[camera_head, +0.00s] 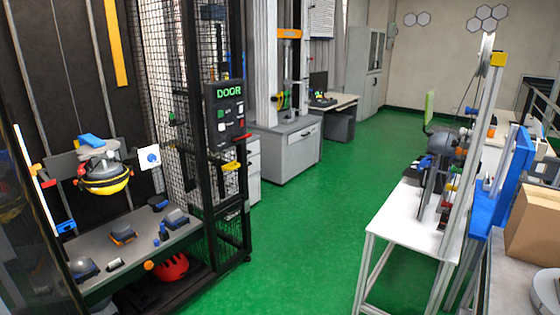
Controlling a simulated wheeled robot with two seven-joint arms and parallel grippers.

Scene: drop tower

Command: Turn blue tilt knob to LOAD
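A round blue knob (152,158) sits on a small white square plate inside the drop tower (145,60) at the left. It looks like the tilt knob, but its marking and any LOAD label are too small to read. Left of it, a yellow and black helmet-like headform (105,178) with a blue part (91,141) on top is held above the tower's grey shelf (140,250). Neither of my grippers is in view.
A black control panel marked DOOR (228,116) is on the tower's right post. Several small parts lie on the shelf, with a red helmet (171,267) below. A white table (408,215) with apparatus and a cardboard box (535,222) are right. The green floor (300,225) between is clear.

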